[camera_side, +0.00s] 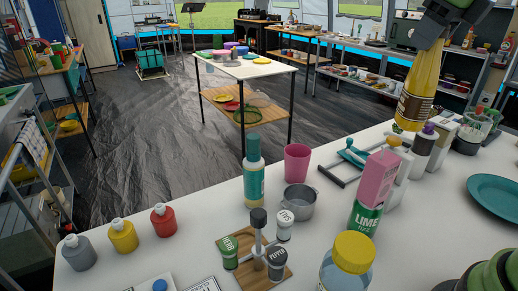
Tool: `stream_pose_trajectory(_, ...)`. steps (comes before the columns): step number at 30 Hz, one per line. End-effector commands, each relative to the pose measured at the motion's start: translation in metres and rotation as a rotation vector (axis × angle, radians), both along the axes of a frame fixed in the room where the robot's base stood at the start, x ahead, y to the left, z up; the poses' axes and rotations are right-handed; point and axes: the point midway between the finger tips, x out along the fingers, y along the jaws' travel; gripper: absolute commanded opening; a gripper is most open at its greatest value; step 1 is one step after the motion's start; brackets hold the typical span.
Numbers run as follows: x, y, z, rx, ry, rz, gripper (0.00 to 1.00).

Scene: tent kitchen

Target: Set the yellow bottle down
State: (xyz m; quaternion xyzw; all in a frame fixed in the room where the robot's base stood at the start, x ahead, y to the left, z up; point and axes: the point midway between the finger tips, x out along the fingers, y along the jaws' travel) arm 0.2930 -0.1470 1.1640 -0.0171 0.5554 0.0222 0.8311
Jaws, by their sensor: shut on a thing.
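My gripper (447,27) is at the top right, shut on the upper part of a yellow bottle (421,84). The bottle has a dark label band and hangs close to upright, tilted slightly. Its base is near several bottles and cartons at the right side of the white table (325,236). I cannot tell whether its base touches anything.
Below the yellow bottle stand a white bottle with a purple cap (424,146) and a pink box (375,178). A teal bottle (254,172), pink cup (297,163), small pot (298,202) and spice rack (262,256) stand mid-table. A teal plate (494,190) lies right.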

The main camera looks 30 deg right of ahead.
Motion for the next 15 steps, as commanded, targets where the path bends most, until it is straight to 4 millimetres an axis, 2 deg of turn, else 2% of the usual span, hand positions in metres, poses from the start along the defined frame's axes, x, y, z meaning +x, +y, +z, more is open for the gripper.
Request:
stream_pose_trajectory(3,0.017,0.039,0.000,-0.001,-0.001,0.190,0.00)
stream_pose_trajectory(7,0.029,0.085,0.000,-0.002,-0.003,0.413,0.00)
stream_pose_trajectory(15,0.032,0.187,0.000,-0.003,-0.003,0.892,0.00)
